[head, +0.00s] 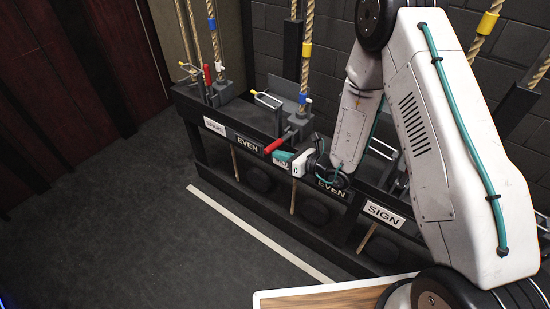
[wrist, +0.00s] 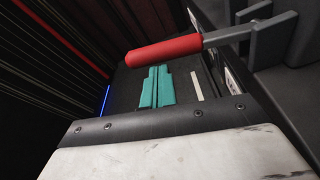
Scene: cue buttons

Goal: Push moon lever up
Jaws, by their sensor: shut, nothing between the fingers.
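A lever with a red handle (head: 277,145) juts out from the black rail, tilted down toward the room. The same red handle (wrist: 165,50) lies across the wrist view, just past my fingertips, on a grey metal arm. My gripper (head: 280,157), with teal fingers, is shut and empty close below and beside this handle. The closed fingers (wrist: 157,70) point at the handle in the wrist view; I cannot tell whether they touch it. No label reading "moon" is legible. Plates near this lever read "EVEN" (head: 247,142) and "EVEN" (head: 331,188).
Another red-handled lever (head: 206,74) stands upright at the left of the rail. A "SIGN" plate (head: 383,214) is at right. Ropes (head: 307,45) rise behind the levers. My arm hides part of the rail. The grey floor (head: 120,220) in front is clear.

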